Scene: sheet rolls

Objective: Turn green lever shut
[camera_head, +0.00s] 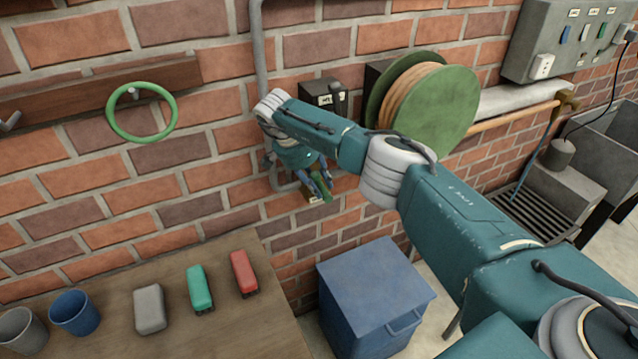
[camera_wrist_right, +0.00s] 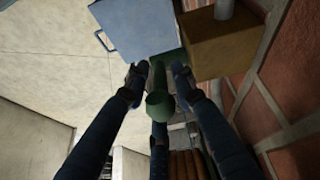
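The green lever (camera_head: 325,191) is on a small yellow-brown box (camera_head: 309,196) low on the brick wall, at the end of a grey pipe. My right gripper (camera_head: 319,182) is at the lever and partly covers it. In the right wrist view the lever (camera_wrist_right: 159,104) lies between the fingers of my right gripper (camera_wrist_right: 157,73), its rounded end towards the camera. The fingers are spread, with visible gaps on both sides of the lever. The yellow-brown box (camera_wrist_right: 222,47) is to the right of them. My left gripper is not in view.
A green hose reel (camera_head: 440,108) and a dark switch box (camera_head: 322,93) are on the wall near my right arm. A blue box (camera_head: 372,290) stands below. A wooden table (camera_head: 235,325) with cups and blocks is at the lower left. A green ring (camera_head: 142,112) hangs at left.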

